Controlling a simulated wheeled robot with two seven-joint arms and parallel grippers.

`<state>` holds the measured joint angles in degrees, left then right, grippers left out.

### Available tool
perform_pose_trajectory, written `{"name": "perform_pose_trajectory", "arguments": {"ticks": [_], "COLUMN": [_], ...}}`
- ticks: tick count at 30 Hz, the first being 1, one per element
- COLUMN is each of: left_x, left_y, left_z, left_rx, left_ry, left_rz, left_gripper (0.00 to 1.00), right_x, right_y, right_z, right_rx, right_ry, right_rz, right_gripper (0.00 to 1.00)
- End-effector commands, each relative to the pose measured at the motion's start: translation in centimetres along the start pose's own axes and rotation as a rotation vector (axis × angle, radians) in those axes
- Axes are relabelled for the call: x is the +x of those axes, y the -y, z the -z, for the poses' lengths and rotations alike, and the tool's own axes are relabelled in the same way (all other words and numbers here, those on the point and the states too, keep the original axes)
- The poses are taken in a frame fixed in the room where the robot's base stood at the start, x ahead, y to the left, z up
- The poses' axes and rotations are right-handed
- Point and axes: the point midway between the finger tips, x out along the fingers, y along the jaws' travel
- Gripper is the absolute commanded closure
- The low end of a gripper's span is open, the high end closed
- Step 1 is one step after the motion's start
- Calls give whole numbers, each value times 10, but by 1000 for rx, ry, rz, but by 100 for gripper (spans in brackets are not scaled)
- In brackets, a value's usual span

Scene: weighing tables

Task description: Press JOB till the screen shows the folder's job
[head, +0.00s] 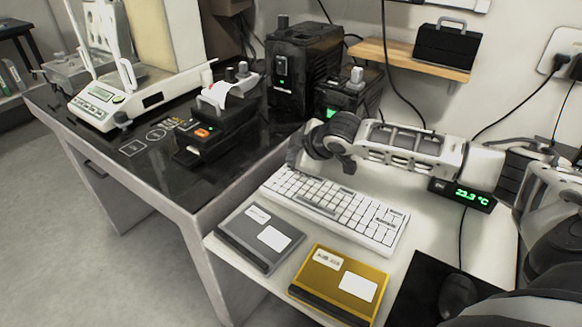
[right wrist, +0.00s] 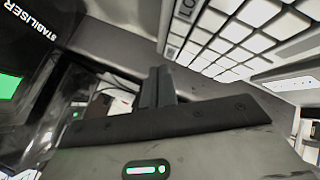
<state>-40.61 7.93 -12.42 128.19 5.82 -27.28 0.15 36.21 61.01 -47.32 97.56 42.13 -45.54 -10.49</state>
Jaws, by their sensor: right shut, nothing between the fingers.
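A yellow folder (head: 338,282) and a grey folder (head: 259,236) lie on the light table in front of the keyboard; their labels are too small to read. The balance (head: 97,102) stands on the dark table at the left, with a small lit screen I cannot read. A black printer (head: 215,128) with an orange key and a paper strip stands right of it. I cannot make out the JOB key. My right gripper (head: 298,158) is shut and empty above the keyboard's far left end; its fingers show in the right wrist view (right wrist: 157,88). My left gripper is not in view.
The white keyboard (head: 335,207) lies under my right arm. A black stabiliser unit (head: 347,92) with a green screen and a taller black box (head: 301,72) stand behind. A temperature display (head: 462,194) reads about 23.3 °C. A mouse (head: 458,293) lies at the right.

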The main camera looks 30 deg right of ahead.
Motion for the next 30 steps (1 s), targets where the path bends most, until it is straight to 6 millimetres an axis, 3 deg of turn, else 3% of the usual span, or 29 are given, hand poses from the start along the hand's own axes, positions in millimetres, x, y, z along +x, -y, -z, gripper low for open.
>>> {"name": "perform_pose_trajectory", "arguments": {"ticks": [30], "left_x": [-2], "left_y": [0], "left_z": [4], "left_rx": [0], "left_ry": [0], "left_rz": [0], "left_gripper": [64], "right_x": [7], "right_y": [5], "right_z": [-5], "right_rx": [0], "right_ry": [0], "right_rz": [0], "right_gripper": [100]}}
